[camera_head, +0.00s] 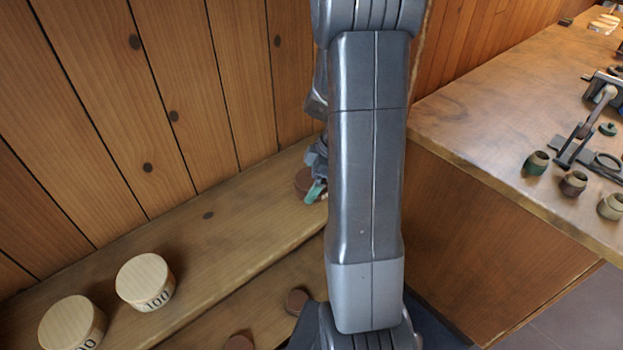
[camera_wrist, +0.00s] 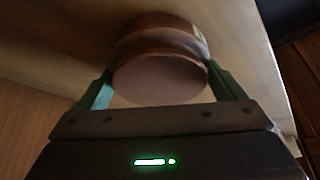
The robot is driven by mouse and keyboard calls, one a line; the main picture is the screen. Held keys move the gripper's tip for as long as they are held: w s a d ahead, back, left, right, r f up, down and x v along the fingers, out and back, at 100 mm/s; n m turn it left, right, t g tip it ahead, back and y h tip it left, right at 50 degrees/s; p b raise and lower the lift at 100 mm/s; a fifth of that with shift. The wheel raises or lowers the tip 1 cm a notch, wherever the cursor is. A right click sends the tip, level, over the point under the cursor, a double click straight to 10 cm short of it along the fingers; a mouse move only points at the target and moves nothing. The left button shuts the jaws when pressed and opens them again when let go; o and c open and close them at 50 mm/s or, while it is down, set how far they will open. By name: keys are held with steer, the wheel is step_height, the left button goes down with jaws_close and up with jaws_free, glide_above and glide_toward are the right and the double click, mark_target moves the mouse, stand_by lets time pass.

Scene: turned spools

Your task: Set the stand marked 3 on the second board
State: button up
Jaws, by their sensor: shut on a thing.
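A dark brown, round, waisted stand (camera_wrist: 160,78) fills the space between the green fingers of my gripper (camera_wrist: 163,88) in the wrist view. My gripper is shut on it. A small pale patch shows on its far side, but no number can be read. In the head view my gripper (camera_head: 316,190) is mostly hidden behind my arm, with part of the brown stand (camera_head: 303,181) beside it, at the upper board (camera_head: 215,235) near the plank wall. I cannot tell whether the stand touches the board. A lower board (camera_head: 262,318) runs in front.
Two pale round boxes marked 100 (camera_head: 146,283) (camera_head: 72,325) stand on the upper board at left. Small brown round pieces (camera_head: 297,301) (camera_head: 238,342) are on the lower board. A workbench (camera_head: 490,130) with small pots (camera_head: 573,183) and tools is at right.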

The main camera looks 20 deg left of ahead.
steer(key=shift+f, duration=0.2)
steer(key=o, duration=0.8)
steer(key=shift+r, duration=0.1)
steer(key=shift+o, duration=0.2)
steer(key=shift+r, duration=0.25)
steer(key=v, duration=1.1)
steer(key=shift+d+r, duration=0.25)
steer(key=shift+r, duration=0.1)
steer(key=shift+w, duration=0.15)
